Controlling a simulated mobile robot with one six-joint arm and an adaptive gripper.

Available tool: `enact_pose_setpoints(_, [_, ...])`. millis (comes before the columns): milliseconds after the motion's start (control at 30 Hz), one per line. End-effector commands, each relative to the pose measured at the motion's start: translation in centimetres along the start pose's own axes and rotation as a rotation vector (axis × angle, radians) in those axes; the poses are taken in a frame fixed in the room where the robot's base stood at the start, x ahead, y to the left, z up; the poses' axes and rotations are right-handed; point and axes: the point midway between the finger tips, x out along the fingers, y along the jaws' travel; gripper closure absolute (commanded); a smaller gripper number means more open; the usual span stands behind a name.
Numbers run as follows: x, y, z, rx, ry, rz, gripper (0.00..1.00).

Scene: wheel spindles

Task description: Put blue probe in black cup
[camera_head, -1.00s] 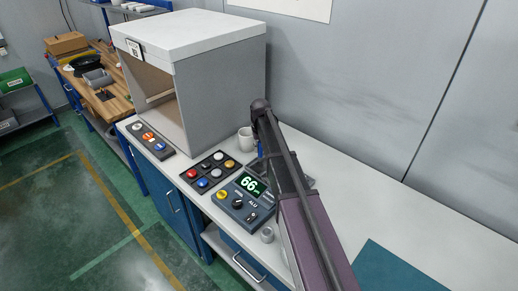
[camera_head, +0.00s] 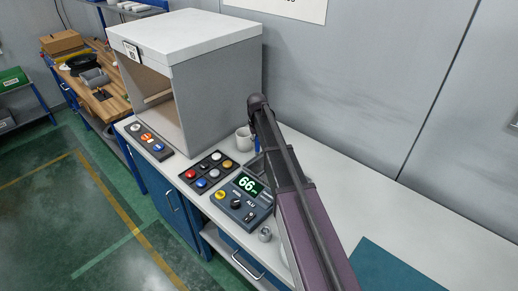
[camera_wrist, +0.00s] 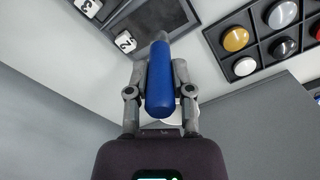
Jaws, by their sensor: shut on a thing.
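The blue probe (camera_wrist: 160,82) is between the two fingers of my gripper (camera_wrist: 159,68) in the wrist view, with its grey tip pointing away from my wrist. A small strip of blue shows beside my arm in the head view (camera_head: 257,144). My gripper is shut on the probe, above the worktop; its fingers are mostly hidden behind my arm in the head view. A white cup (camera_head: 243,138) stands close to the left of the blue strip. I cannot make out a black cup for certain; a black bowl-like thing (camera_head: 82,61) lies on the far wooden bench.
A grey box (camera_head: 215,95) with an open front stands at the back of the worktop (camera_head: 335,180). A button panel (camera_head: 207,173), an ALU meter reading 66 (camera_head: 243,196) and a small grey part (camera_head: 265,234) are left of my arm. Numbered tiles (camera_wrist: 125,41) show in the wrist view.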

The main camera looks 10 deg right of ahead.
Motion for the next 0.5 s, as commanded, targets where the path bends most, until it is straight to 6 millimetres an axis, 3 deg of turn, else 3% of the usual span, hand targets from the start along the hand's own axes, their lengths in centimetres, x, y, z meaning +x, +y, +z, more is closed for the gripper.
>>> enact_pose_setpoints(500, [-3.3, 0.0, 0.0, 0.0, 0.0, 0.0, 1.0])
